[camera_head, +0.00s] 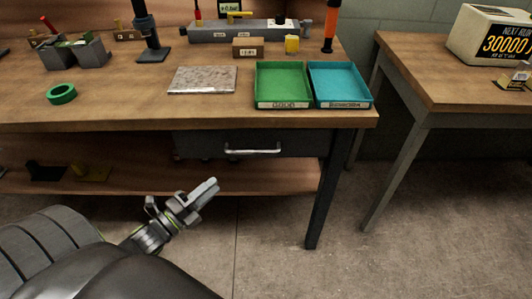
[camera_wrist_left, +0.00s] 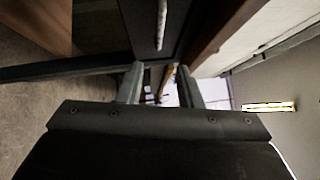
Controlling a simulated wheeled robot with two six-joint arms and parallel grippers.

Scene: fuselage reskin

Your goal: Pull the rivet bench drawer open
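The rivet bench drawer (camera_head: 210,146) is a dark grey front under the bench top, and it looks closed. Its pale bar handle (camera_head: 253,151) runs along the front. In the left wrist view, which is turned on its side, the handle (camera_wrist_left: 161,25) is at the top centre against the dark drawer front (camera_wrist_left: 142,22). My left gripper (camera_head: 183,194) is below and left of the handle, apart from it. Its two fingers (camera_wrist_left: 160,76) stand apart with nothing held between them. My right gripper is in neither view.
The wooden rivet bench (camera_head: 140,112) carries a green tray (camera_head: 283,103), a blue tray (camera_head: 342,102), a stone-like plate and tools. A lower shelf (camera_head: 240,180) and a dark front leg (camera_head: 320,195) are near the gripper. A second table (camera_head: 430,85) stands right. The floor in front is clear.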

